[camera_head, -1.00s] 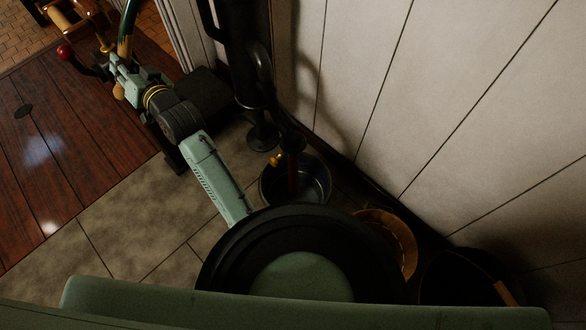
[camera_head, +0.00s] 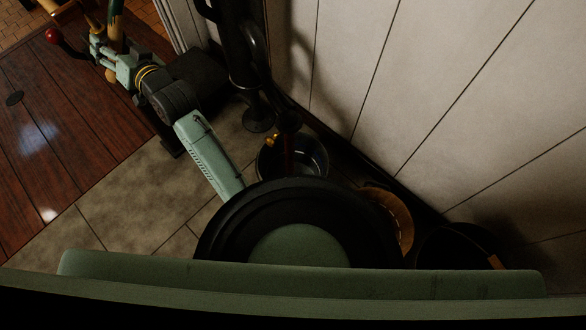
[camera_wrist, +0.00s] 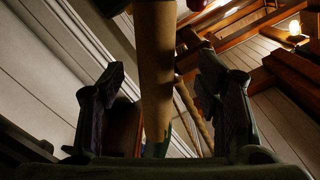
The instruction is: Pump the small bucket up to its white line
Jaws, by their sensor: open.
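A dark metal bucket (camera_head: 318,155) stands on the floor against the white wall, under a dark pipe with a brass fitting (camera_head: 272,140). Its inside is mostly shaded, and I cannot make out a white line or the water level. The black pump column (camera_head: 240,50) rises beside it. The handle's lower end looks green.
A wooden tub (camera_head: 400,220) and a dark bucket (camera_head: 450,247) stand along the wall at the right, partly hidden by my body. A red ball knob (camera_head: 53,35) on a black lever is left of my gripper. Tiled floor (camera_head: 150,200) lies open at the left.

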